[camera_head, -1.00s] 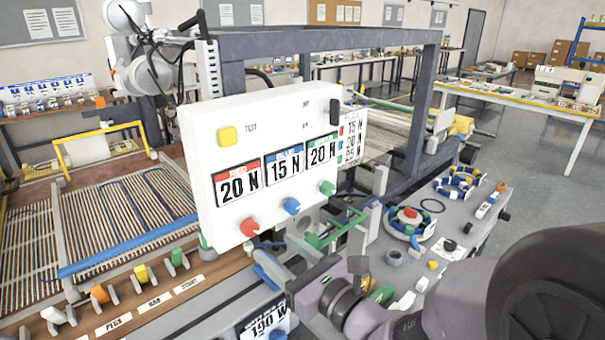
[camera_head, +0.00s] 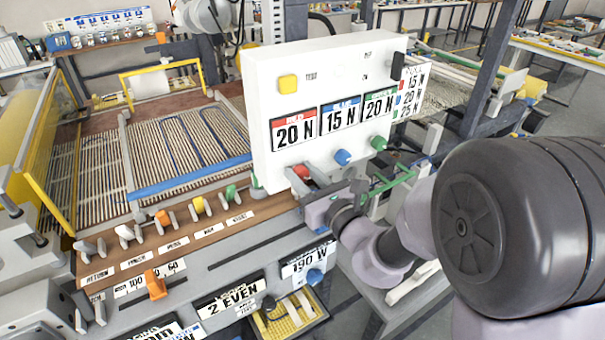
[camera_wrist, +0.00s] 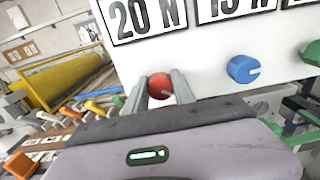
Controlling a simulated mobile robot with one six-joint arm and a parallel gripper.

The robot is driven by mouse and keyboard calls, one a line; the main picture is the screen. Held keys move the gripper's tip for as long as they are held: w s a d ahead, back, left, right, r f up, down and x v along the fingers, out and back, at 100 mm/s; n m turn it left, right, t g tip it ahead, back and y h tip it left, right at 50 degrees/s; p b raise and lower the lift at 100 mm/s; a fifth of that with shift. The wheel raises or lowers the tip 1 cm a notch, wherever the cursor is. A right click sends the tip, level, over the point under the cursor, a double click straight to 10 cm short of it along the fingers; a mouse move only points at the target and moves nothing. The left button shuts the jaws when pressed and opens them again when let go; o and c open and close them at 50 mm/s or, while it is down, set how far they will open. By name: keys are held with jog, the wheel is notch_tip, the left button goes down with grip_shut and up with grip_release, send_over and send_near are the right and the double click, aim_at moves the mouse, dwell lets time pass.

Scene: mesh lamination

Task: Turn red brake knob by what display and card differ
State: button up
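The white control box (camera_head: 283,70) shows 20 N under the red display (camera_head: 294,129), 15 N under the blue display (camera_head: 340,115) and 20 N under the green display (camera_head: 379,104). In the head view, my gripper covers part of the red knob (camera_head: 301,171).
The blue knob (camera_wrist: 243,69) and green knob (camera_head: 379,143) are to the right of the red one. A yellow button (camera_head: 288,83) and black switch (camera_head: 397,63) are above the displays. Coloured levers (camera_head: 198,205) line the wooden rail at lower left. A green-and-grey mechanism stands right of my gripper.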

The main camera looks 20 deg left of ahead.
grip_shut()
jog(key=n+b, duration=0.3)
jog(key=n, duration=0.1)
jog(key=shift+s+f+b, duration=0.1)
jog(key=shift+f+b, duration=0.1)
jog(key=shift+b, duration=0.15)
jog(key=shift+a+r+n+b, duration=0.1)
jog(key=shift+n+b, duration=1.2)
jog(key=shift+n, duration=0.3)
jog(key=o, duration=0.7)
grip_release()
